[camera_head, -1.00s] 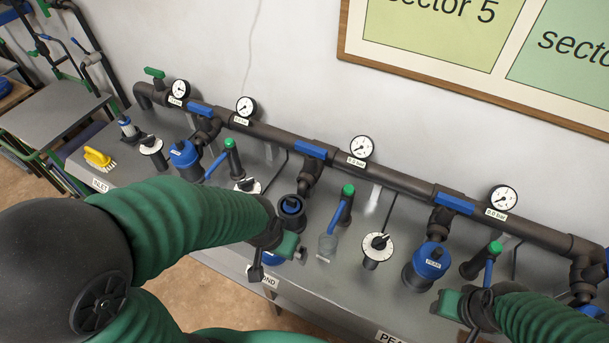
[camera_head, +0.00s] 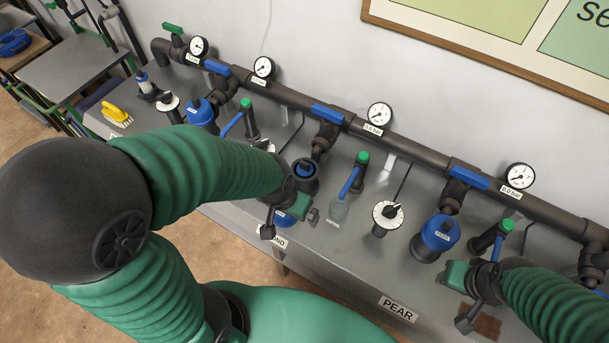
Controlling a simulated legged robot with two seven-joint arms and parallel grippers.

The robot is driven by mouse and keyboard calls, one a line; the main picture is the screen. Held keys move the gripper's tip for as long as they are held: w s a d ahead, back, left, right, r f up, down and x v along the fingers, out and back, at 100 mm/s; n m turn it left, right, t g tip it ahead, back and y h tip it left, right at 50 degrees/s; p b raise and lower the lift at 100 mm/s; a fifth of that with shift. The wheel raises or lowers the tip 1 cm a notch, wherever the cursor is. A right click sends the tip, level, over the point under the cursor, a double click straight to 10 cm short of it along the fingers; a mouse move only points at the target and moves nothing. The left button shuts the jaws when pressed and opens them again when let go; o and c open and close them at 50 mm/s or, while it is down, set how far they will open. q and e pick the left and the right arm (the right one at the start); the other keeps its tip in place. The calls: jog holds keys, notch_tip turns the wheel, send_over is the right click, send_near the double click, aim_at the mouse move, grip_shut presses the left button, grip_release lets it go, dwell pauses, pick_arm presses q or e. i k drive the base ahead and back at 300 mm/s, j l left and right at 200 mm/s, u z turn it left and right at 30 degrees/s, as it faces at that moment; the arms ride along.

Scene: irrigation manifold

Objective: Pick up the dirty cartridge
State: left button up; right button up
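An open filter housing (camera_head: 314,184) stands mid-bench below the pipe. A pale cartridge with a blue top (camera_head: 145,84) stands at the far left.
Closed blue-capped housings (camera_head: 440,232) (camera_head: 201,113), white dials (camera_head: 388,216) and green-tipped valves with blue handles (camera_head: 351,181) crowd the bench. A yellow brush (camera_head: 116,113) lies at left. A brown patch (camera_head: 487,325) marks the bench near my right gripper. The pipe (camera_head: 400,151) runs behind.

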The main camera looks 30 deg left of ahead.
aim_at(304, 170)
jog(key=i+j+u, duration=0.1)
jog(key=j+u, duration=0.15)
jog(key=i+j+u, duration=0.2)
jog(key=j, duration=0.25)
jog(key=i+j+u, duration=0.1)
jog(key=j+u, duration=0.15)
jog(key=i+j+u, duration=0.2)
jog(key=j, duration=0.2)
